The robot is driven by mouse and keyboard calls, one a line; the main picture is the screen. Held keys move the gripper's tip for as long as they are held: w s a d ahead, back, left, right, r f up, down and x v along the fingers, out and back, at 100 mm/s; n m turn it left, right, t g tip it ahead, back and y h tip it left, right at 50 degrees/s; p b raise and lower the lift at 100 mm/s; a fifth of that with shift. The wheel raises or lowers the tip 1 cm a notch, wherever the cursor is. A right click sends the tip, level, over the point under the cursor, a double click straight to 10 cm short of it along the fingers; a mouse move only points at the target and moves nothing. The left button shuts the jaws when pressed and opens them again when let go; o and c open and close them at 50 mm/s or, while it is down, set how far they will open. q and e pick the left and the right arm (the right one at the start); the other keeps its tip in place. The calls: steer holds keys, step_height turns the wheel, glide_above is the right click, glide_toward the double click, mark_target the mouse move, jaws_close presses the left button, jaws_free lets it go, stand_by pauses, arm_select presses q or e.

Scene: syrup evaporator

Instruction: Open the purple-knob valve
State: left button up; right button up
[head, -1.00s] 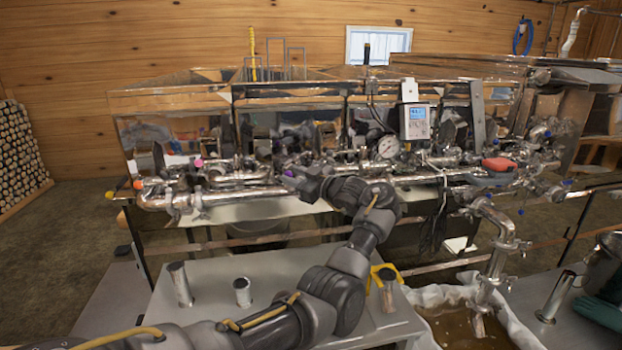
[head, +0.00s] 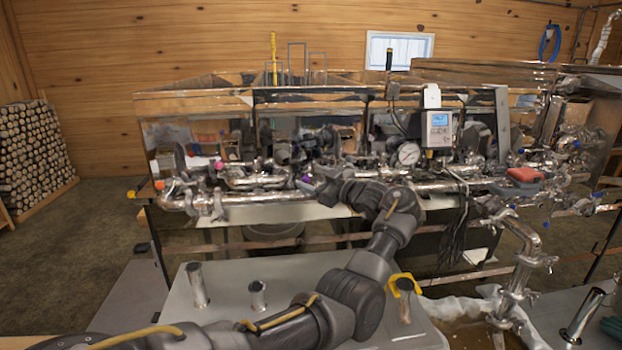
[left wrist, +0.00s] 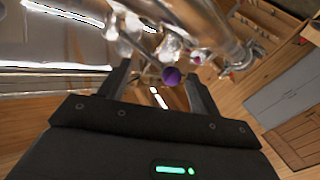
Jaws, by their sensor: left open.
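The purple knob (left wrist: 171,76) shows in the left wrist view as a round ball on the pipework. It lies between the two fingers of my left gripper (left wrist: 158,72), nearer the right finger. The fingers are apart, and I cannot tell whether either touches it. In the head view my left gripper (head: 322,184) reaches the front pipes of the evaporator. A small purple spot (head: 307,180) shows at its tip, and the valve body there is mostly hidden. My right gripper is not in view.
Metal pipes crowd around the gripper. A pink knob (head: 219,165) is further left, and a dial gauge (head: 408,153) and grey display box (head: 438,128) are to the right. A table (head: 300,275) with short metal posts stands under my left arm.

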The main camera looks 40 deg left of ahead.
arm_select(q)
steer(key=d+b, duration=0.4)
steer(key=d, duration=0.6)
steer(key=shift+s+d, duration=0.3)
steer(key=shift+c, duration=0.3)
